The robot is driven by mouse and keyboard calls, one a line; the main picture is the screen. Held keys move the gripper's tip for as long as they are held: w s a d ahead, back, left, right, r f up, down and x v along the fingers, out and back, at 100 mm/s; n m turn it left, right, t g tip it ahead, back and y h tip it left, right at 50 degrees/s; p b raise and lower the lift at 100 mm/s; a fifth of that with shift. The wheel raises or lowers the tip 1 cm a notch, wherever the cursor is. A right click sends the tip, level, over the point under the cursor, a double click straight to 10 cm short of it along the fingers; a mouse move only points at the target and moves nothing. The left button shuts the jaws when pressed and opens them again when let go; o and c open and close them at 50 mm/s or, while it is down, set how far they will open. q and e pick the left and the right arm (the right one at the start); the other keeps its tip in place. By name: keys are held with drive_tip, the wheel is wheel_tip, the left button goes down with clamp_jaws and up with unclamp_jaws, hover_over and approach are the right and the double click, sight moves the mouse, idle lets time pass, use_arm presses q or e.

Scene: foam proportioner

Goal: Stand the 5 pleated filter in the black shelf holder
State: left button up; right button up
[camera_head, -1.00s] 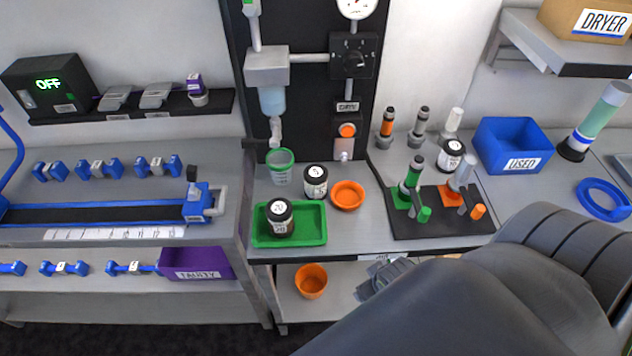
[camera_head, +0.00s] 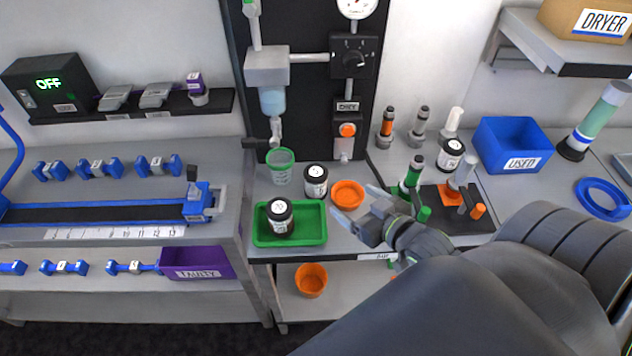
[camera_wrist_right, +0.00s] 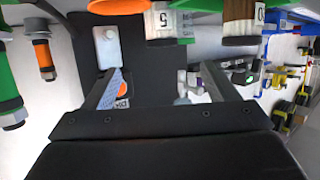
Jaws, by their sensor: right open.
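The filter marked 5 (camera_head: 316,188), with a black cap and pale body, stands upright on the middle bench behind the orange dish (camera_head: 348,193). In the wrist view the 5 filter (camera_wrist_right: 163,26) is at the top, beyond my fingertips. My right gripper (camera_head: 356,206) is open and empty, in front of the orange dish; its spread fingers show in the wrist view (camera_wrist_right: 160,73). A long black wall shelf (camera_head: 135,107) is at left and a black base (camera_head: 445,222) with green and orange clamps at right; I cannot tell which is the holder. My left gripper is out of view.
Another black-capped filter (camera_head: 279,220) stands in the green tray (camera_head: 314,236). A third (camera_head: 450,155) stands near the blue USED bin (camera_head: 512,147). A clear green-rimmed cup (camera_head: 280,170) stands behind the tray. An orange cup (camera_head: 311,280) is on the lower shelf.

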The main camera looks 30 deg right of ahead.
sight(322, 177)
drive_tip(key=x, duration=0.4)
drive_tip(key=p+x, duration=0.1)
drive_tip(key=x, duration=0.3)
drive_tip(key=r+x, duration=0.1)
drive_tip(key=x, duration=0.3)
drive_tip(key=shift+w+a+f, duration=0.1)
drive_tip(key=shift+w, duration=0.25)
drive_tip(key=shift+w+f+p, duration=0.1)
drive_tip(key=shift+w+p, duration=0.3)
drive_tip(key=shift+w, duration=0.1)
drive_tip(key=shift+p+x, duration=0.35)
drive_tip(key=shift+x, duration=1.7)
drive_tip(key=shift+f, duration=0.1)
drive_tip(key=shift+c, duration=0.2)
drive_tip(key=c, duration=1.1)
drive_tip(key=shift+o, duration=0.2)
